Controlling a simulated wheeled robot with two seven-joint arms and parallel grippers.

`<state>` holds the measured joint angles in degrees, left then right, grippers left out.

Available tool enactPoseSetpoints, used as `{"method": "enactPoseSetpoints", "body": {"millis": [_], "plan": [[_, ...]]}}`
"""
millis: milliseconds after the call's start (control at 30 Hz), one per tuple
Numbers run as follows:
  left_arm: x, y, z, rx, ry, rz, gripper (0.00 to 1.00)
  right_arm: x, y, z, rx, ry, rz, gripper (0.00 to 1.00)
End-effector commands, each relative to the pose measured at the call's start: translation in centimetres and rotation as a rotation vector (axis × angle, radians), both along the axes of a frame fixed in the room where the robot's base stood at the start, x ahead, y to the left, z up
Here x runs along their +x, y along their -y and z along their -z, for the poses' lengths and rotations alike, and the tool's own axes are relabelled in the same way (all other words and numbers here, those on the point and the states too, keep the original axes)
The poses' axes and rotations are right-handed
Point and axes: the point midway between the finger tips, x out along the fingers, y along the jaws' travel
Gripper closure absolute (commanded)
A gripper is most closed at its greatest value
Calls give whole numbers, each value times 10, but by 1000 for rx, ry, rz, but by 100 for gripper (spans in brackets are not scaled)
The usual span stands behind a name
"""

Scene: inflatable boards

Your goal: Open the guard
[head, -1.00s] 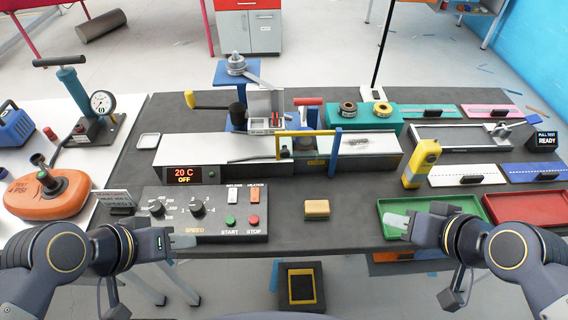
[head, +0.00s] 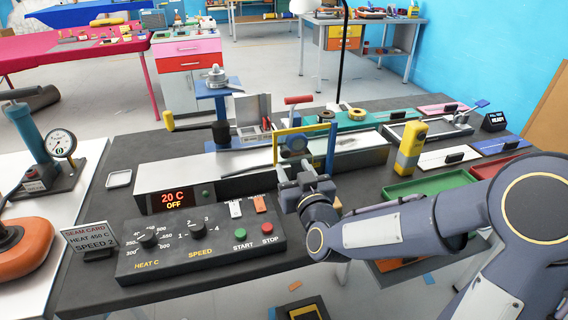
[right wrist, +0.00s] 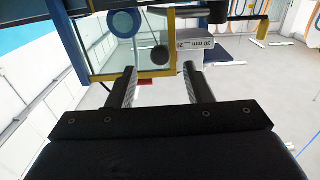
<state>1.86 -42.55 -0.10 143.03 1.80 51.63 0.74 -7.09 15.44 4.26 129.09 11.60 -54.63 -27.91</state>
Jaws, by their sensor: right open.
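The guard is a yellow frame (head: 303,130) over the middle of the long welding machine (head: 230,172), beside a blue post (head: 331,150). It looks closed over the wheel area. In the right wrist view the guard's yellow frame (right wrist: 172,45) edges a clear panel, with a blue ring behind it. My right gripper (head: 303,168) is in front of the guard, just below its top bar. In the right wrist view my right gripper (right wrist: 161,75) is open, and the frame's corner lies just beyond and between its fingertips. Contact cannot be told. My left gripper is out of view.
The control panel (head: 205,240) with knobs and buttons is at the front. A yellow device (head: 410,147) stands right of the guard, near a green tray (head: 428,185). A red-handled lever (head: 298,100) rises behind the guard. My right forearm covers the front right table.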

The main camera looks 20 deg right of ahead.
Motion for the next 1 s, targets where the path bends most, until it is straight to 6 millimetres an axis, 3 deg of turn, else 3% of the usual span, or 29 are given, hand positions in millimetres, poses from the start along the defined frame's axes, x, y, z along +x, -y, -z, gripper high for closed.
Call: {"method": "enactPoseSetpoints", "body": {"millis": [100, 300, 633, 1000], "plan": [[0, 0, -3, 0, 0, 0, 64, 21, -1, 0, 0, -1, -1, 54], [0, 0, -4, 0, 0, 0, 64, 42, -2, 0, 1, -1, -1, 54], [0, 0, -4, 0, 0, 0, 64, 47, -2, 0, 1, -1, -2, 54], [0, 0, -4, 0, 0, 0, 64, 47, -2, 0, 1, -1, -2, 100]]}}
